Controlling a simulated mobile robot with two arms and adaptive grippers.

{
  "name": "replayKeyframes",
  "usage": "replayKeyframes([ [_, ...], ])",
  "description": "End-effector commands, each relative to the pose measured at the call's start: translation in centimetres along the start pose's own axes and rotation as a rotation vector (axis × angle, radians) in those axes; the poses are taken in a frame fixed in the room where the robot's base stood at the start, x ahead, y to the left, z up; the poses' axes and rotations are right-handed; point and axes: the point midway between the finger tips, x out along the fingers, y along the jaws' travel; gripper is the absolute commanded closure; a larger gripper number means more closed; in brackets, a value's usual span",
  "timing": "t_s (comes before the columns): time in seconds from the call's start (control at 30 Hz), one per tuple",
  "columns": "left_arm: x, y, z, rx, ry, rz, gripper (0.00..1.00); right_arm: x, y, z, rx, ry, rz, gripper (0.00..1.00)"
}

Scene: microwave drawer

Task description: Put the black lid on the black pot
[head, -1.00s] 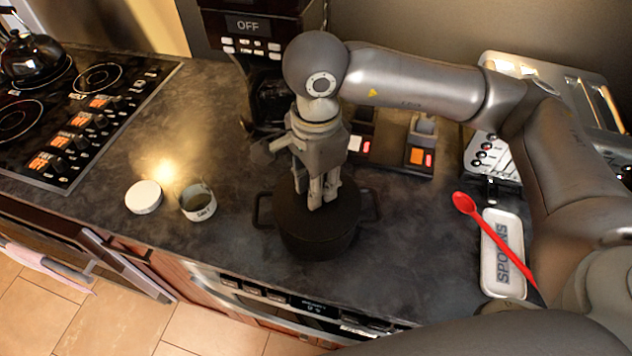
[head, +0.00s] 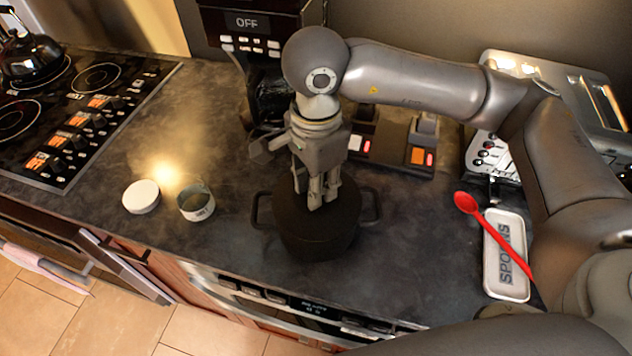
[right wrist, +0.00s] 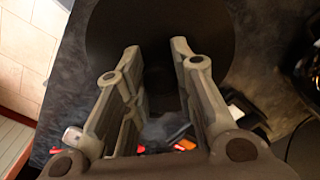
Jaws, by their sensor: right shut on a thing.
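The black pot (head: 318,243) stands on the dark counter with its two side handles out to left and right. The black lid (head: 340,212) lies over the pot's top; whether it is fully seated I cannot tell. My right gripper (head: 322,203) points down at the middle of the lid, its fingers shut on the lid's knob, which they hide. In the right wrist view the fingers (right wrist: 160,50) reach to the dark round lid (right wrist: 215,25). My left gripper is not in view.
A white round lid (head: 141,196) and a small salt container (head: 196,203) stand left of the pot. A coffee machine (head: 262,60) is behind. A red spoon (head: 490,230) lies across a white spoon rest (head: 505,270) at right. The stove (head: 70,110) is far left.

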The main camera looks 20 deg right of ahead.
Motion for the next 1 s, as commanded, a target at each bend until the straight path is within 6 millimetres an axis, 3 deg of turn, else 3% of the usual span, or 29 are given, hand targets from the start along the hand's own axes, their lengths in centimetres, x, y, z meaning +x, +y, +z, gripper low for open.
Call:
replayKeyframes([
  [1.0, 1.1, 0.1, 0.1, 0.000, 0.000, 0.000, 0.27, 0.4, 0.0, 0.0, 0.000, -0.001, -0.001, 1.00],
])
